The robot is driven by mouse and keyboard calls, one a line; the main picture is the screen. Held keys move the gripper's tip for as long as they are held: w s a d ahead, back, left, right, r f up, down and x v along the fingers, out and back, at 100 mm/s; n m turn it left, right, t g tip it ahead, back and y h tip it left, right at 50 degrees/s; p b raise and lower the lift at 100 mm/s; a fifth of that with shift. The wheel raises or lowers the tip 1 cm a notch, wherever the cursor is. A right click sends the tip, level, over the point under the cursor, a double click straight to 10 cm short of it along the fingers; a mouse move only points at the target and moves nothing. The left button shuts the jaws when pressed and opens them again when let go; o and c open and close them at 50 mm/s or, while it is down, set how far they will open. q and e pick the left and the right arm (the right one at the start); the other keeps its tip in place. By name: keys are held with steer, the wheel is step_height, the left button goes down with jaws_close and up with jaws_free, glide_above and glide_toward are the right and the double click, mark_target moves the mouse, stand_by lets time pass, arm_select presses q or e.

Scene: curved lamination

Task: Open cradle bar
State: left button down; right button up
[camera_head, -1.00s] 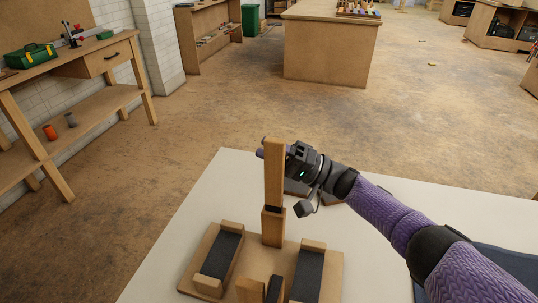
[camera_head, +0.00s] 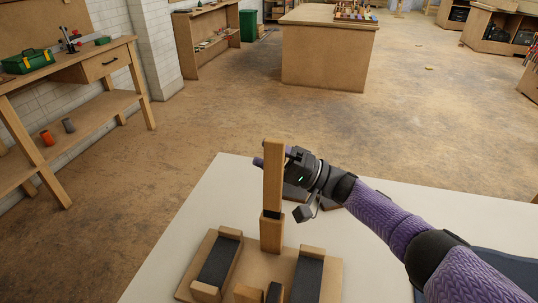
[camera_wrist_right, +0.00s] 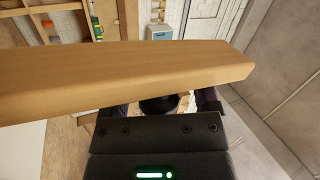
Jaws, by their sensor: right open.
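The cradle bar (camera_head: 273,180) is a tan wooden bar standing upright in a wooden post (camera_head: 271,234) at the back of the cradle base (camera_head: 268,262). My right gripper (camera_head: 259,161) is at the bar's upper end, reaching in from the right. A fingertip shows left of the bar, and the bar hides part of the fingers. In the right wrist view the bar (camera_wrist_right: 120,75) crosses the picture close to the camera and covers the fingertips. The jaws are open; I cannot tell whether they touch the bar. My left gripper is out of view.
Two dark-padded cradle blocks (camera_head: 219,262) and (camera_head: 307,276) sit on the base, on a white table (camera_head: 190,222). Dark flat pieces lie behind the bar, partly hidden by my right arm. A workbench (camera_head: 90,60) stands at the left. The white tabletop left of the cradle is clear.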

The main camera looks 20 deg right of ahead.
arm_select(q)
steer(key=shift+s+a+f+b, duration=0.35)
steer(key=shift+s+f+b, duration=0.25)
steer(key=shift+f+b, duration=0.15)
arm_select(e)
steer(key=v, duration=1)
